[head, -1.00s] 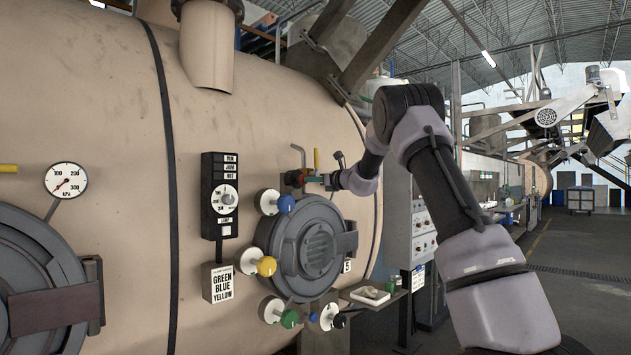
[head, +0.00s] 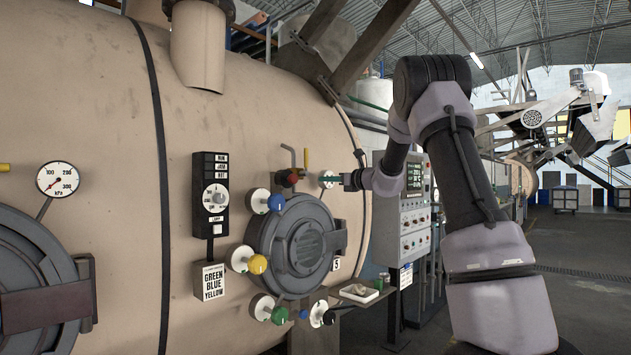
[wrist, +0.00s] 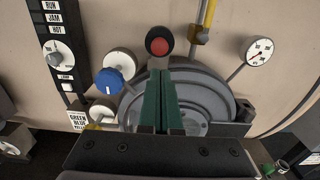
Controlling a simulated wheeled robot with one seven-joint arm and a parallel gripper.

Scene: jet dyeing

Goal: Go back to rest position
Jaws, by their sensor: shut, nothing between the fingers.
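My gripper (head: 326,179) has two green fingers closed together, with nothing between them. In the wrist view the shut fingertips (wrist: 161,74) overlap the upper part of the round grey hatch and point toward the red button (wrist: 159,46). In the head view the gripper stands off to the right of the red button (head: 293,176), with a visible gap. My arm reaches in from the right, bent high at the elbow.
The round hatch (head: 303,243) is ringed by blue (head: 276,202), yellow (head: 257,264), green (head: 279,315) and black (head: 328,318) knobs. A small shelf (head: 358,293) and a control cabinet (head: 413,225) stand to its right. Open floor (head: 590,265) lies at the far right.

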